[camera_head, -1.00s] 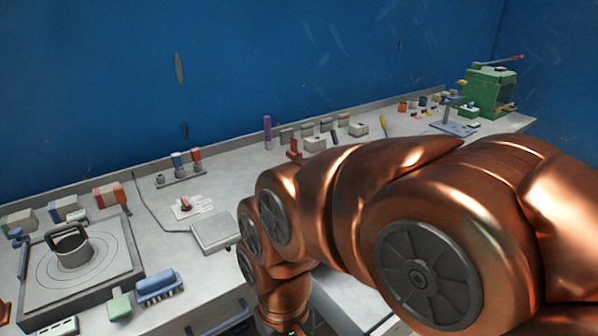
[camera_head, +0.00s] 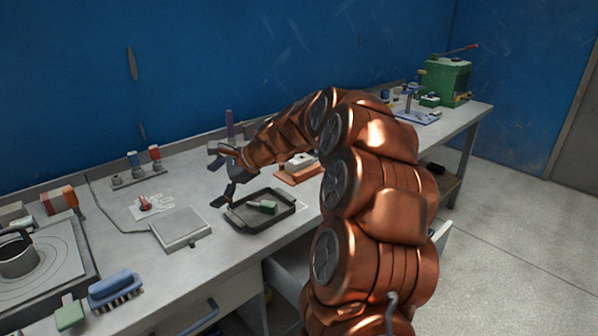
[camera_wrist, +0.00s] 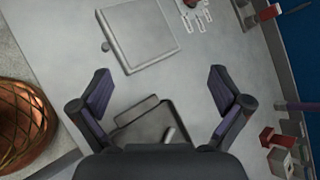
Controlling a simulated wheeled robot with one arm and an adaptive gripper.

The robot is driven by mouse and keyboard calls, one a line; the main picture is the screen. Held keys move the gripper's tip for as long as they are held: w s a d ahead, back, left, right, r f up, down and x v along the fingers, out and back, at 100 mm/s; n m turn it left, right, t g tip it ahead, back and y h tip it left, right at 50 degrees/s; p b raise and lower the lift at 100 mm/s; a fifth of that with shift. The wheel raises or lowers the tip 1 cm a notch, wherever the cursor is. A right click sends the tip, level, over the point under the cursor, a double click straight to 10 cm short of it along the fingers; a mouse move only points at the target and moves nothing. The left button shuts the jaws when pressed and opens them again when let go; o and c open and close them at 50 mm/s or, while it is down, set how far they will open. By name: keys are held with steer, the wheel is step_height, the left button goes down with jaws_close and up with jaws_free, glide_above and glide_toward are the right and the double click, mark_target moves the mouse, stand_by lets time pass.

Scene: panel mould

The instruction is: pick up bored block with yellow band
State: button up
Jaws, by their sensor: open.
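I cannot make out a block with a yellow band in either view. In the wrist view the tray (camera_wrist: 148,128) is partly hidden behind my gripper's body. My gripper (camera_head: 222,172) is open and empty, above the bench at the tray's back left side. In the wrist view its two fingers (camera_wrist: 160,85) are spread wide with bare bench between their tips.
A flat grey plate device (camera_head: 180,229) with a cable lies left of the tray. A brown tray (camera_head: 296,175) stands behind my arm. A rack with coloured vials (camera_head: 138,170) is at the back. A blue brush (camera_head: 115,288) lies at front left. My arm hides part of the back row.

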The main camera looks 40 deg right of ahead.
steer(key=w+d+f+m+t+h+b, duration=0.15)
steer(key=d+m, duration=0.25)
steer(key=d, duration=0.5)
steer(key=w+d+f+m+t+h, duration=0.1)
steer(key=w+d+f+m+t, duration=0.15)
steer(key=d, duration=0.65)
steer(key=m+t+h+b, duration=0.2)
steer(key=m+h, duration=0.2)
steer(key=m, duration=0.4)
glide_toward(304, 161)
steer(key=x, duration=0.4)
steer(key=shift+w, duration=0.1)
steer(key=shift+p+x, duration=0.3)
steer(key=shift+x, duration=3.5)
steer(key=shift+d+f, duration=0.1)
steer(key=c, duration=1)
